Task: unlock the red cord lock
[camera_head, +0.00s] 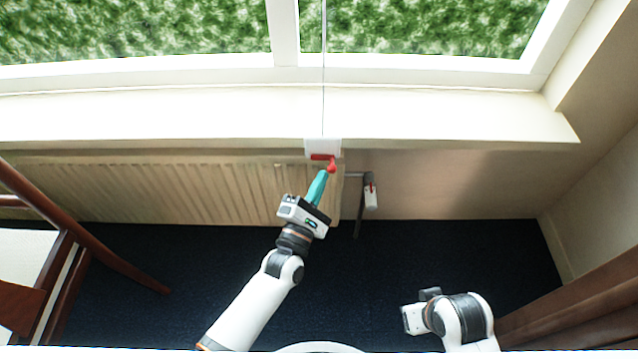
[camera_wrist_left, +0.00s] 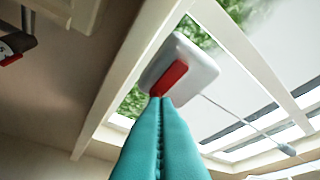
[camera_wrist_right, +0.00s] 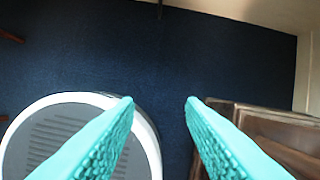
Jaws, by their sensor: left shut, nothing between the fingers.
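The red cord lock (camera_head: 331,166) sits on a white housing (camera_head: 322,147) at the front edge of the windowsill, with a thin cord (camera_head: 323,90) running up from it. In the left wrist view the red lock piece (camera_wrist_left: 169,78) lies on the white housing (camera_wrist_left: 195,62), just beyond the fingertips. My left gripper (camera_head: 324,173) has its teal fingers shut with nothing between them. Its tips (camera_wrist_left: 160,99) are at the lower end of the red piece; I cannot tell whether they touch. My right gripper (camera_wrist_right: 160,98) is open and empty, low over the dark floor, far from the lock.
A radiator (camera_head: 170,190) is under the sill (camera_head: 440,115), with a pipe and a white-and-red valve (camera_head: 371,196) right of the lock. A wooden chair (camera_head: 60,270) stands at left, and brown wooden furniture (camera_head: 580,305) at lower right. The dark blue floor (camera_head: 420,250) between is clear.

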